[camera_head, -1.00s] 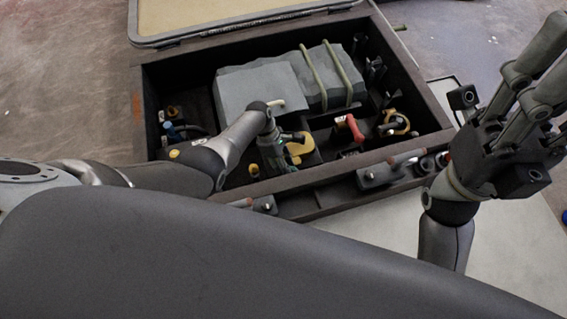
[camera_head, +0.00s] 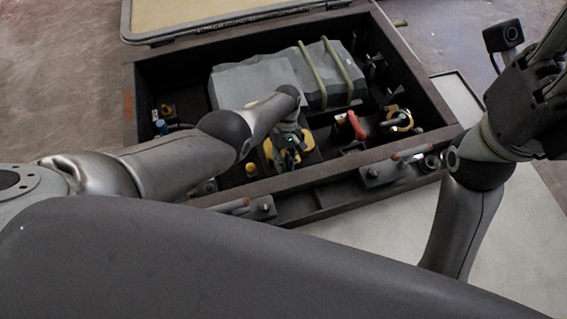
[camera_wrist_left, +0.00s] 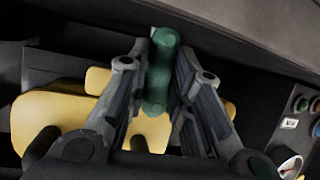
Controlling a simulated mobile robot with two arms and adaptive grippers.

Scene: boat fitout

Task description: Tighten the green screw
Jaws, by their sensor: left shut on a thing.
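The green screw (camera_wrist_left: 160,72) has a rounded green handle and shows in the left wrist view between the fingers of my left gripper (camera_wrist_left: 155,95). The fingers are shut on it from both sides. It stands in front of a yellow part (camera_wrist_left: 58,118). In the head view my left gripper (camera_head: 288,152) reaches down into the dark box, and the screw is mostly hidden by it. My right gripper (camera_head: 535,85) is at the right edge, raised outside the box and partly cut off.
The dark open box (camera_head: 335,178) holds a grey battery-like block (camera_head: 250,82) with green straps, a red lever (camera_head: 356,127) and a yellow ring fitting (camera_head: 398,118). The front wall lies close below my left arm. A pale surface (camera_head: 380,235) in front is clear.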

